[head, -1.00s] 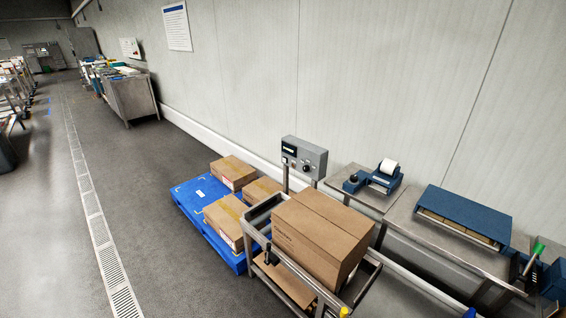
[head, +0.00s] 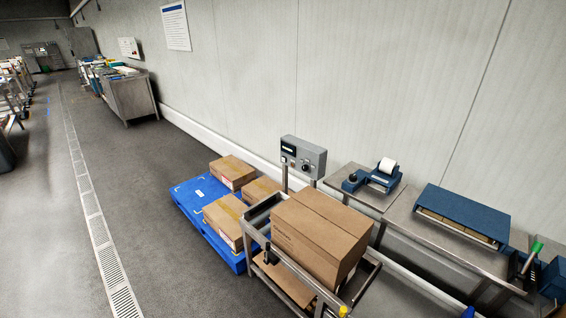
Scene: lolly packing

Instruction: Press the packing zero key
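A grey control box (head: 303,155) stands on a post behind the cart with the large carton. It has a small dark display (head: 288,148), a dark round knob (head: 306,167) and a few small controls. The markings on it are too small to read, so I cannot tell which control is the packing zero key. Neither of my grippers shows in the head view.
A metal cart (head: 262,222) holds a large carton (head: 320,237). A blue pallet (head: 190,196) with several cartons is to its left. Steel tables with a tape dispenser (head: 372,178) and a blue box (head: 462,214) line the wall. The grey floor (head: 145,175) at left is clear.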

